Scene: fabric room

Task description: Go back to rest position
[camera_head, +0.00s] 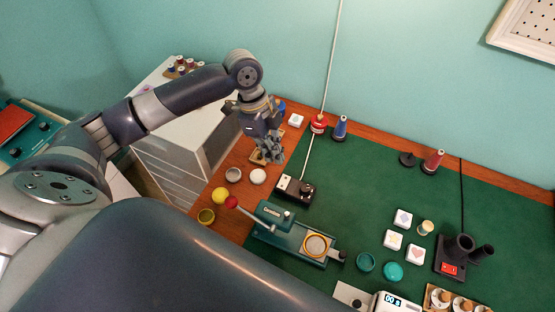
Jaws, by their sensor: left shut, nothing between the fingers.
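My left gripper (270,152) hangs at the end of my left arm, which comes in from the left and bends downward. It is shut with nothing in it. It is over the back left part of the wooden table, above or in front of a small wooden piece (257,158); I cannot tell whether they touch. My right gripper is not in view.
A green mat (375,185) covers most of the table. A teal press (290,232), a black-and-white box (296,188), thread cones (339,128) and white tiles (415,254) stand on it. A white cabinet (180,135) is behind my arm.

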